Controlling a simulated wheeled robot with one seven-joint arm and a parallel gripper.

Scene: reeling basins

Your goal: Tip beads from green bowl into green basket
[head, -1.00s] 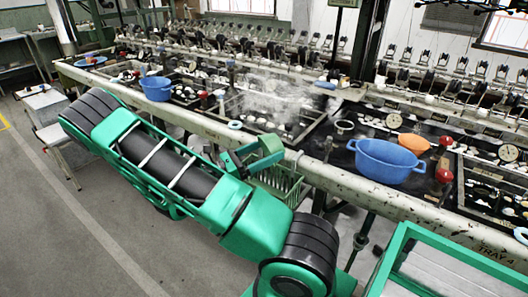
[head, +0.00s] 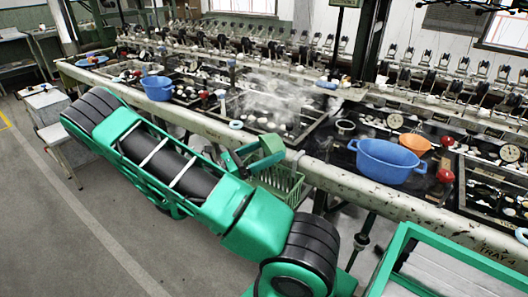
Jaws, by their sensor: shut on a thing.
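The green basket (head: 287,186), with slatted sides, hangs at the front rail of the basin bench, in the middle of the head view. My arm covers part of it. My gripper (head: 246,158) shows as small green parts just above the basket's left side, partly hidden behind my arm. It is shut on a small green shape that appears to be the green bowl (head: 271,144), above the basket's rim. The bowl's tilt and inside cannot be made out. No beads can be told apart, in the bowl or in the basket.
A large blue basin (head: 385,163) and an orange bowl (head: 415,141) stand on the bench to the right, near a red knob (head: 445,175). A smaller blue basin (head: 157,88) stands left. The bench's pale front rail (head: 345,184) runs behind my arm.

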